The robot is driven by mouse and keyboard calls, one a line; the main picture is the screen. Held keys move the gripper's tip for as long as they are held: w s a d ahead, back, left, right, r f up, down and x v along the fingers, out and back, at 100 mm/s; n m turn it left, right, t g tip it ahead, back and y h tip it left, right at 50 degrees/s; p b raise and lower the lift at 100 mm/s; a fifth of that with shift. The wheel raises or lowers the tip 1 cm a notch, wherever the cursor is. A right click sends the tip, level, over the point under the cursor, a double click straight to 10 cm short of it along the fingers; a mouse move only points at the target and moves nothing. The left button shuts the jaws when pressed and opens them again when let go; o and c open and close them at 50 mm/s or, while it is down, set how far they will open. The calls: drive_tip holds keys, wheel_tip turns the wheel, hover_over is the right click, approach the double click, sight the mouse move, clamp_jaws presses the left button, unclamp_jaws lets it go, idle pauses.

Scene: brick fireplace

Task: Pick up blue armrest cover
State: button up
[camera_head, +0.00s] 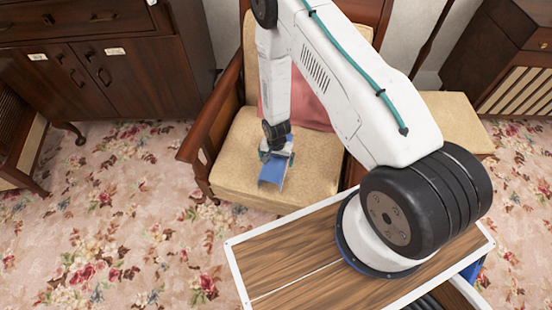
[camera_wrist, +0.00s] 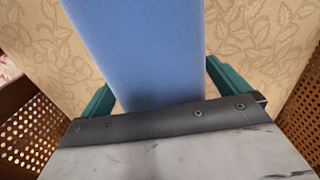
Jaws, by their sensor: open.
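The blue armrest cover (camera_head: 272,172) is on the tan seat cushion (camera_head: 235,165) of a wooden armchair, near the cushion's front. In the wrist view the blue cover (camera_wrist: 143,55) runs from the top edge down between the two green fingers of my gripper (camera_wrist: 158,92). My gripper (camera_head: 278,155) is open, pointing down at the seat, with one finger on each side of the cover. The lower end of the cover is hidden behind the dark gripper edge. I cannot tell whether the fingers touch it.
The chair's wooden arm (camera_head: 212,115) rises left of my gripper. A pink cushion (camera_head: 310,105) lies behind my arm. Dark wooden cabinets (camera_head: 80,75) stand at the back left. A radio-like cabinet (camera_head: 515,60) stands at the right. The flowered carpet (camera_head: 110,225) at the left is clear.

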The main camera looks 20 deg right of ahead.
drive_tip(key=shift+f, duration=0.1)
drive_tip(key=c, duration=0.9)
drive_tip(key=shift+r, duration=0.75)
wheel_tip(320, 180, up, 2)
drive_tip(key=shift+r, duration=0.15)
drive_tip(key=s+d, duration=0.1)
drive_tip(key=s, duration=0.4)
drive_tip(key=s+d+r, duration=0.1)
drive_tip(key=s, duration=0.4)
drive_tip(key=s+d, duration=0.1)
drive_tip(key=s, duration=0.4)
drive_tip(key=shift+s+d+r, duration=0.15)
drive_tip(key=shift+s+d, duration=0.05)
drive_tip(key=shift+s, duration=0.15)
